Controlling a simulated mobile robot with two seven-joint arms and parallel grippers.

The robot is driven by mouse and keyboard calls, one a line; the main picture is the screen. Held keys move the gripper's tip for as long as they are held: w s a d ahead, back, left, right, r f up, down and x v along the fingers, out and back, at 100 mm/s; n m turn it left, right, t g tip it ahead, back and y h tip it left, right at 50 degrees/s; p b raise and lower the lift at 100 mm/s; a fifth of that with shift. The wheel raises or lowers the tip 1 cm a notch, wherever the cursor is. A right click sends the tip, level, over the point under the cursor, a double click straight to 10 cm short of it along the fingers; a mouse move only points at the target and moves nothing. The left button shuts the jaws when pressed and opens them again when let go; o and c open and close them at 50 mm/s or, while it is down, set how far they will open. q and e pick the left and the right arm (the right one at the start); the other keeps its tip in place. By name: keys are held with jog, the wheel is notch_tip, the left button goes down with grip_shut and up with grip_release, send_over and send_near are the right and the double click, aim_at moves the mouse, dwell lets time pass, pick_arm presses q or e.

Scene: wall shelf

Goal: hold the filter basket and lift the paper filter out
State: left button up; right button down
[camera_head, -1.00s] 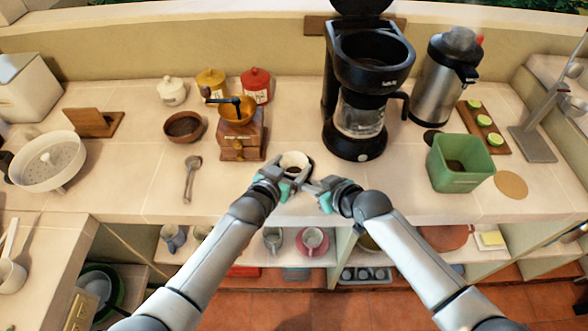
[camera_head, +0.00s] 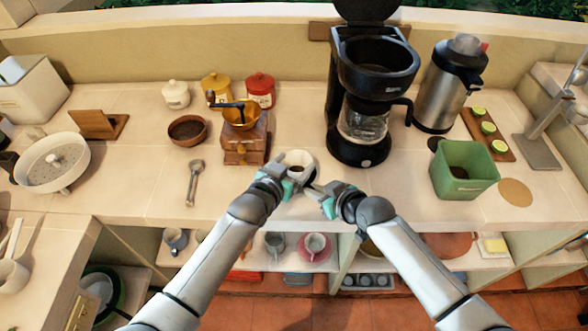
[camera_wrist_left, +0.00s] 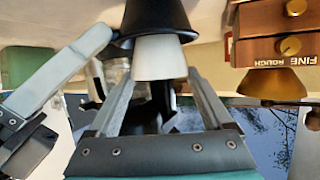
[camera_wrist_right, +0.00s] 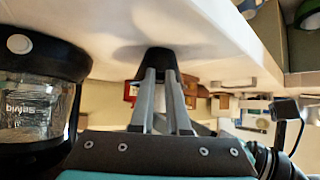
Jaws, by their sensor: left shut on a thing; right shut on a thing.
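The black filter basket (camera_wrist_left: 157,16) is a small cone near the counter's front edge; it also shows in the right wrist view (camera_wrist_right: 162,62). The white paper filter (camera_head: 299,158) stands well out of its rim, as the left wrist view, which is upside down, shows (camera_wrist_left: 160,58). My left gripper (camera_head: 291,174) has its fingers on both sides of the paper filter and is shut on it. My right gripper (camera_head: 314,187) is shut at the basket's near right side, seemingly on its handle. The exact grip is partly hidden by the fingers.
The coffee maker (camera_head: 372,75) stands behind and right, the wooden grinder (camera_head: 243,148) behind and left. A spoon (camera_head: 193,183) and brown bowl (camera_head: 188,132) lie further left. A green box (camera_head: 464,178) stands at right. The counter between box and grippers is clear.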

pick_arm(q)
notch_tip(320, 180, up, 8)
jog(key=shift+f, duration=0.2)
pick_arm(e)
jog(key=c, duration=0.8)
grip_release()
jog(key=shift+v, duration=6)
